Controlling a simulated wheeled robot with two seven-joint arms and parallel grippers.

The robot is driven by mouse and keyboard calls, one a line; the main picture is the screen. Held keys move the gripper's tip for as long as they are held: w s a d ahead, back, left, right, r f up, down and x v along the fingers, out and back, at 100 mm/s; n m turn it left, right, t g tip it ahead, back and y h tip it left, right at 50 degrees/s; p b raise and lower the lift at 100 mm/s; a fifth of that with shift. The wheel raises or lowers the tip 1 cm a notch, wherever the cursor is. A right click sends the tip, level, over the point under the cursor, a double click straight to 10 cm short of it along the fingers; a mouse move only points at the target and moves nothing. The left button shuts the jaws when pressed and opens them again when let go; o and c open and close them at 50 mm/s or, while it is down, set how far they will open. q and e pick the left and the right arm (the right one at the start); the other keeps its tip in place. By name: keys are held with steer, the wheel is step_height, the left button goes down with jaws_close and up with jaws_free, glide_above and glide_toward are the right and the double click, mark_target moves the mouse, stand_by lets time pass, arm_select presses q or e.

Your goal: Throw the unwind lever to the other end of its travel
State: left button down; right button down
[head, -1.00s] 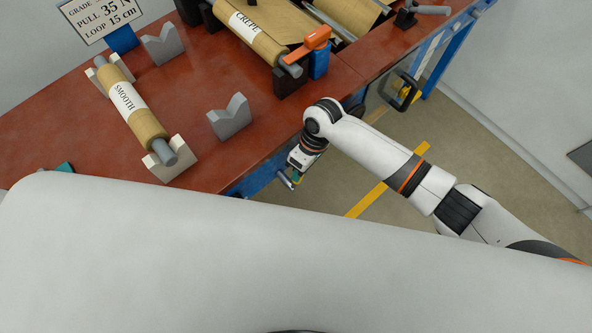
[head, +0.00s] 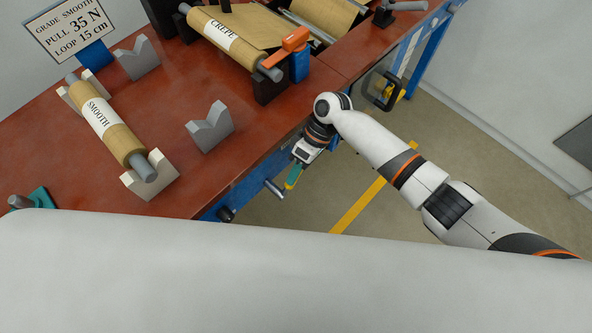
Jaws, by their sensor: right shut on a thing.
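An orange lever (head: 287,47) sits on a blue block (head: 300,66) at the end of the roll marked CREPE. It lies slanted, its narrow end toward the roll's shaft. I take it for the unwind lever, though no label shows. My right gripper (head: 295,171) is below the bench's front edge, well apart from this lever. It is shut on a small green thing (head: 291,179), whose shape is partly hidden. My left gripper is not in view.
The CREPE roll (head: 222,37) rests on black supports. The SMOOTH roll (head: 105,123) lies in V-blocks on the red bench (head: 240,130). A grey V-block (head: 210,128) stands empty. A grey rod (head: 274,188) and a dark knob (head: 225,214) stick out at the bench's front.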

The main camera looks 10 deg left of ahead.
steer(key=c, duration=1.2)
jaws_free()
steer(key=shift+c, duration=0.2)
steer(key=b+v, duration=0.1)
steer(key=v, duration=1.1)
